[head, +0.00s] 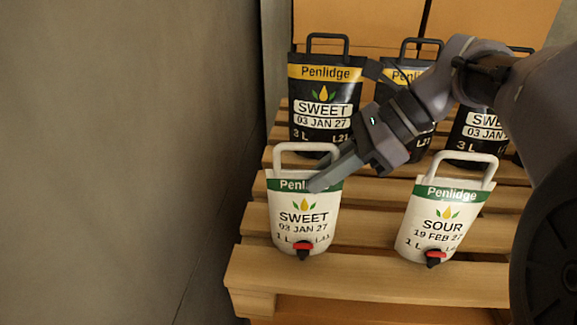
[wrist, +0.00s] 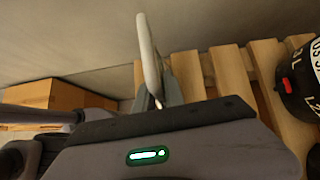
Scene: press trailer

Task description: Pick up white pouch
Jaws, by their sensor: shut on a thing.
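A white pouch (head: 303,217) with a green band, the word SWEET, a white loop handle and a red-and-black tap stands upright at the front left of the pallet. My gripper (head: 320,183) reaches in from the upper right and is shut on this pouch near its top right, covering part of the green band. In the wrist view, a narrow white part of the pouch (wrist: 148,50) rises between the mostly hidden fingers. A second white pouch (head: 441,222), marked SOUR, stands apart to the right. I cannot tell whether the held pouch touches the slats.
Several black pouches (head: 318,88) stand in a row behind on the wooden pallet (head: 350,276). Orange-brown boxes (head: 360,20) are at the back. A grey wall (head: 120,150) runs along the left, close to the pallet.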

